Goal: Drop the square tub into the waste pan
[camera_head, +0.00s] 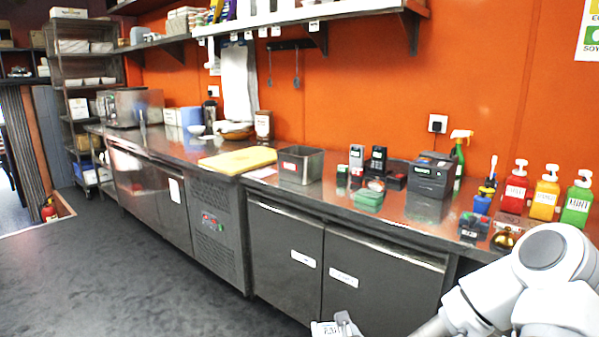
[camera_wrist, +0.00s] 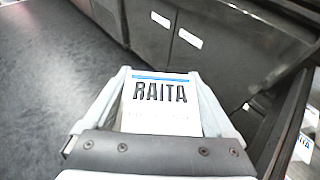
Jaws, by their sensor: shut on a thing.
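The square tub (camera_wrist: 166,117) is white with a blue stripe and the word RAITA, held between the two fingers of my gripper (camera_wrist: 158,78) in the wrist view. In the head view my gripper (camera_head: 342,323) and part of the tub (camera_head: 325,329) show at the bottom edge, in front of the counter and below its top. A square steel pan (camera_head: 312,169) with a red label, likely the waste pan, stands on the counter beside the yellow board. The label is too small to read, and the pan's inside is mostly hidden.
The steel counter (camera_head: 335,203) has cupboard doors below. The yellow board (camera_head: 237,160) lies left of the pan; a green-topped item (camera_head: 369,200), a black printer (camera_head: 432,176) and sauce bottles (camera_head: 545,192) stand to its right. A wall shelf (camera_head: 320,13) hangs above. The floor is clear.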

